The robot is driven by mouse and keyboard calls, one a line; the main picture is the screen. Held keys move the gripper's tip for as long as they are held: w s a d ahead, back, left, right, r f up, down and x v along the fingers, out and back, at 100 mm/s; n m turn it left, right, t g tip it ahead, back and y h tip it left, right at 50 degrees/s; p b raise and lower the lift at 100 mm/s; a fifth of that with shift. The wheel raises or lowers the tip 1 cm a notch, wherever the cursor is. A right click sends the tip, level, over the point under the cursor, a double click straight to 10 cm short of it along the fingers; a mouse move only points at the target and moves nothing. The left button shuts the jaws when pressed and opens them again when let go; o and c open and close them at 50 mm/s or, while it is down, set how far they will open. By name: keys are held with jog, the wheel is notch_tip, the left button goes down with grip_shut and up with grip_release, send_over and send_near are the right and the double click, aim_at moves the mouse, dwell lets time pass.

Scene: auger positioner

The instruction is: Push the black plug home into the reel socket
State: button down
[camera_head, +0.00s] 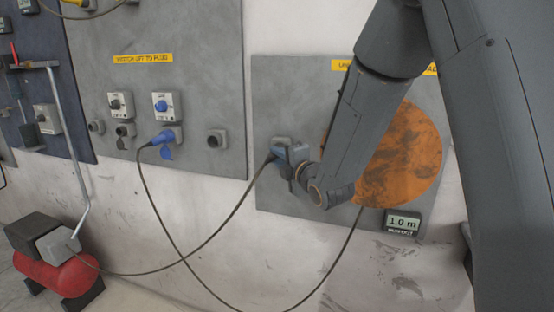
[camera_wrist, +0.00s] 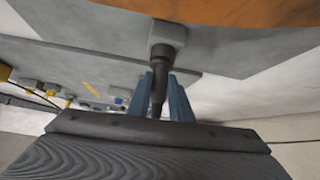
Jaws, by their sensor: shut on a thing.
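My gripper (camera_head: 284,158) is at the left part of the right-hand grey panel, beside the orange reel disc (camera_head: 405,155). In the wrist view its two blue fingers (camera_wrist: 162,78) are shut on the black plug (camera_wrist: 158,92). The plug points at the grey reel socket (camera_wrist: 166,28), and its dark front end meets the socket's face. How deep it sits inside I cannot tell. In the head view the socket (camera_head: 281,141) shows just above my gripper, and the plug is largely hidden by the fingers.
A blue plug (camera_head: 168,137) sits in a socket on the middle panel (camera_head: 200,80). Dark cables (camera_head: 215,238) hang in loops below the panels. A red-bodied machine (camera_head: 65,275) stands at lower left. A display (camera_head: 403,222) reads 1.0 m below the disc.

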jog(key=shift+w+d, duration=0.1)
jog(key=shift+w, duration=0.05)
jog(key=c, duration=1.5)
grip_release()
jog(key=shift+b+v, duration=0.9)
jog(key=shift+v, duration=3)
